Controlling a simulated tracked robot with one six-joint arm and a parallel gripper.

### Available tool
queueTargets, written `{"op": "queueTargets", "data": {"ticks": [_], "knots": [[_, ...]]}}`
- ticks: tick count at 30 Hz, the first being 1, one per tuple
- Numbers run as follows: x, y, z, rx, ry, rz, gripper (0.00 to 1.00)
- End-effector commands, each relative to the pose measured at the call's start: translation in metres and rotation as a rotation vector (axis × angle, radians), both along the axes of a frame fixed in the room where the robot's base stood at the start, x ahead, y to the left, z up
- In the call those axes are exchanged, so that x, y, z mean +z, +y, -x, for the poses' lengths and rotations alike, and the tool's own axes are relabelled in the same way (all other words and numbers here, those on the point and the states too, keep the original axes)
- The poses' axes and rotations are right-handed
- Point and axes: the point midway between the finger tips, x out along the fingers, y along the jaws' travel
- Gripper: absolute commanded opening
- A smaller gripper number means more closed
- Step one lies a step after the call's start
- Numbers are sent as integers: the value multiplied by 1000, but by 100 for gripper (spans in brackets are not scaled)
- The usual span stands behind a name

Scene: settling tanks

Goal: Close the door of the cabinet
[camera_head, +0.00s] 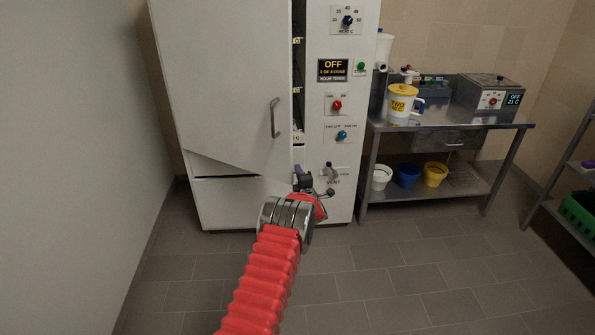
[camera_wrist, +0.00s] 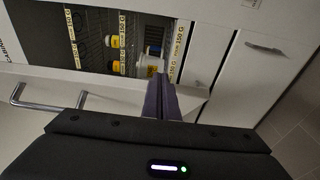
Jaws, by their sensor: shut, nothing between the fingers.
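The tall white cabinet (camera_head: 337,210) stands ahead. Its door (camera_head: 225,85) is ajar, with a dark gap along its right edge showing shelves inside. The door's grey bar handle (camera_head: 275,118) is on its right side; the handle also shows at left in the wrist view (camera_wrist: 45,105). My gripper (camera_head: 303,176) is low, just right of the door's lower right corner, in front of the cabinet. In the wrist view my gripper (camera_wrist: 160,92) is shut and empty, its fingers pointing toward the opening by the door edge. I cannot tell whether they touch the door.
The control column with knobs and an OFF display (camera_head: 332,70) is right of the door. A steel table (camera_head: 450,125) with buckets below stands further right. A rack with a green crate (camera_head: 578,215) is at far right. The tiled floor in front is clear.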

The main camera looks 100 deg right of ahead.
Motion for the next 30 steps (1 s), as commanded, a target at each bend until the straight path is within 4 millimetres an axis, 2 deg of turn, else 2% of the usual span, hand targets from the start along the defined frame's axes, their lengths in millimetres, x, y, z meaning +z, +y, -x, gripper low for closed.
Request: {"op": "queueTargets", "data": {"ticks": [9, 15, 19, 27, 30], "knots": [[0, 19, 51, -8, 0, 0, 0], [-1, 29, 77, -8, -1, -1, 0], [0, 32, 84, -8, -2, -1, 0], [0, 32, 85, -7, -2, -1, 0], [0, 31, 84, -8, -5, -3, 6]]}}
